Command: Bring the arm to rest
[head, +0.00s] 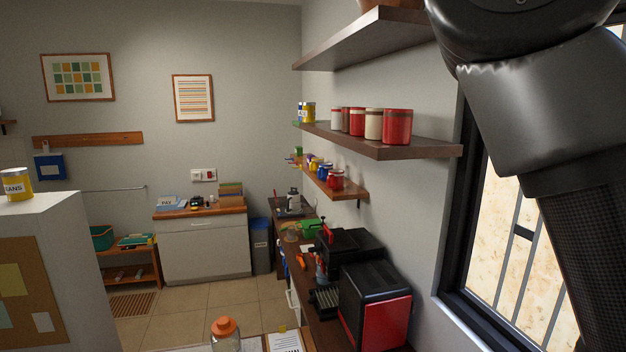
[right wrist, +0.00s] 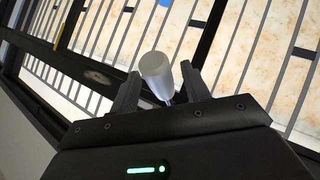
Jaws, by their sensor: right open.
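My right arm (head: 540,110) is raised high at the right of the head view, in front of the barred window; its gripper is outside that view. In the right wrist view my right gripper (right wrist: 160,72) points toward the window, with its two dark fingers apart. A pale, smooth cylindrical thing (right wrist: 157,75) shows between the fingers. I cannot tell what it is, how far off it is or whether a finger touches it. My left arm and left gripper are not in view.
A wall shelf (head: 430,150) with jars stands out near my right arm. Below are a counter with a black and red appliance (head: 375,308) and an orange-capped bottle (head: 225,336). A white cabinet (head: 60,215) bearing a yellow can (head: 16,184) stands left. Floor (head: 185,315) shows between.

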